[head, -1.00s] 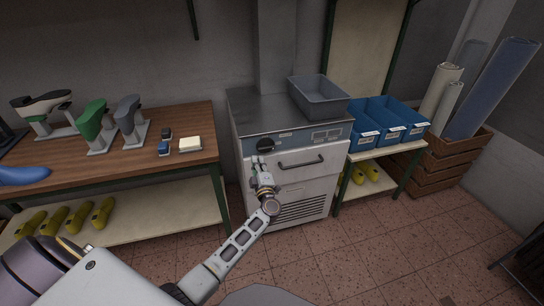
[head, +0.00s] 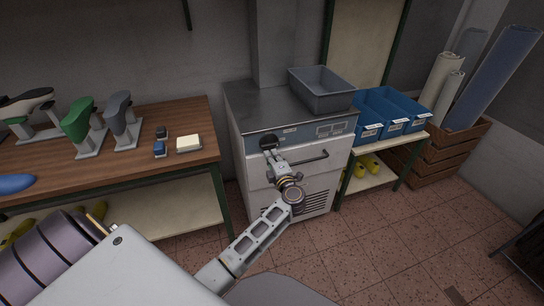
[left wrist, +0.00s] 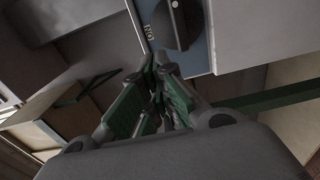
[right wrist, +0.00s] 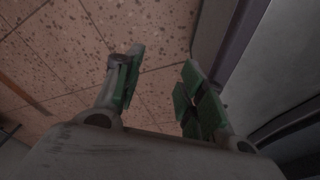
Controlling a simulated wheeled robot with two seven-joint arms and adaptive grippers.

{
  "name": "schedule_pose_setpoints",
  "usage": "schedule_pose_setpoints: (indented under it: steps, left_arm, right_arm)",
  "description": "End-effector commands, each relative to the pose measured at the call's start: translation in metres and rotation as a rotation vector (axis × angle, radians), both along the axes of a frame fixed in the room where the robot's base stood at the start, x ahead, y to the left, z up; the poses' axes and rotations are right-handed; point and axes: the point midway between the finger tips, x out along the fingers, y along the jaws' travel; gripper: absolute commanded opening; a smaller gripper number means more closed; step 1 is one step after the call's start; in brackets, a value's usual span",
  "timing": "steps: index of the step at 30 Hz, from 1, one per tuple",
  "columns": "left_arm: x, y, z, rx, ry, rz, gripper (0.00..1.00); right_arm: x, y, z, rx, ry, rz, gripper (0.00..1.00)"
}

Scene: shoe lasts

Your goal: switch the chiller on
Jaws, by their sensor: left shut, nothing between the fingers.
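The chiller (head: 237,150) is a grey metal cabinet with a steel top, a blue control strip and a bar handle. Its round black knob (head: 268,142) is at the left of the strip. The knob (left wrist: 182,22) also shows large in the left wrist view, beside a small printed label (left wrist: 148,32) on the blue panel. My left gripper (head: 271,154) is shut and empty, its tips just below the knob; I cannot tell if they touch it. In the left wrist view the closed fingertips (left wrist: 161,66) are close to the knob's edge. My right gripper (right wrist: 162,62) is open and empty above the tiled floor.
A grey bin (head: 322,94) stands on the chiller top. A wooden bench (head: 70,166) with shoe lasts is to the left. Blue bins (head: 396,123) on a low shelf and a crate of rolls (head: 452,150) are to the right. Floor in front is partly clear.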

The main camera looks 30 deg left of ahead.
Motion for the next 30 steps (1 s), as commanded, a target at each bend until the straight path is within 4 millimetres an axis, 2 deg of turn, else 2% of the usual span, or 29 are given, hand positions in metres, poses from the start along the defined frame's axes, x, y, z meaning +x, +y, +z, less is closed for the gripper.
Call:
schedule_pose_setpoints:
  steps: [11, 23, 30]
  left_arm:
    - [0.007, 0.009, 0.0, 0.002, -0.001, 0.0, 0.0]
    - [0.025, 0.03, -0.001, 0.002, -0.001, 0.0, 0.0]
    - [0.036, 0.042, 0.0, 0.001, 0.0, 0.0, 0.0]
  right_arm:
    - [0.009, 0.005, -0.001, 0.005, -0.008, -0.001, 0.4]
    - [0.034, 0.018, 0.0, 0.017, -0.029, -0.003, 0.4]
    - [0.039, 0.026, 0.004, 0.025, -0.03, -0.006, 0.4]
